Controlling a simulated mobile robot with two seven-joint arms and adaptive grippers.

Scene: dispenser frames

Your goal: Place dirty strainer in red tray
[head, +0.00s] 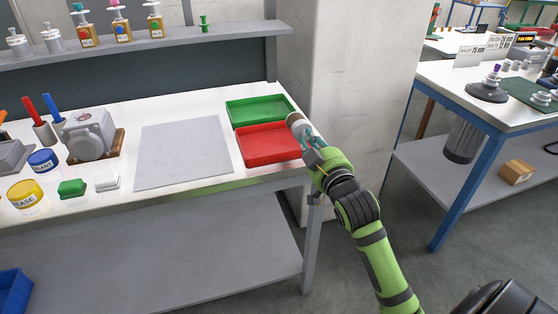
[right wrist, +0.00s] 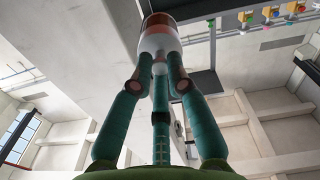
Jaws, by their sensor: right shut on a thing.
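My right gripper (head: 308,140) is shut on the strainer (head: 296,120), a small whitish cylinder with a brownish part. In the right wrist view the strainer (right wrist: 160,40) shows an orange-brown band and sits between the teal fingers (right wrist: 158,78). The red tray (head: 268,158) lies on the white workbench, and it looks empty where I see it. The strainer appears at the tray's back right corner in the head view; its height above the tray is hard to tell. My left gripper is out of view.
A green tray (head: 258,106) stands just behind the red one. A grey mat (head: 183,155) lies to the left. A white pillar (head: 355,90) rises behind the bench's right end. Cans, blocks and a grey device (head: 92,132) stand further left.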

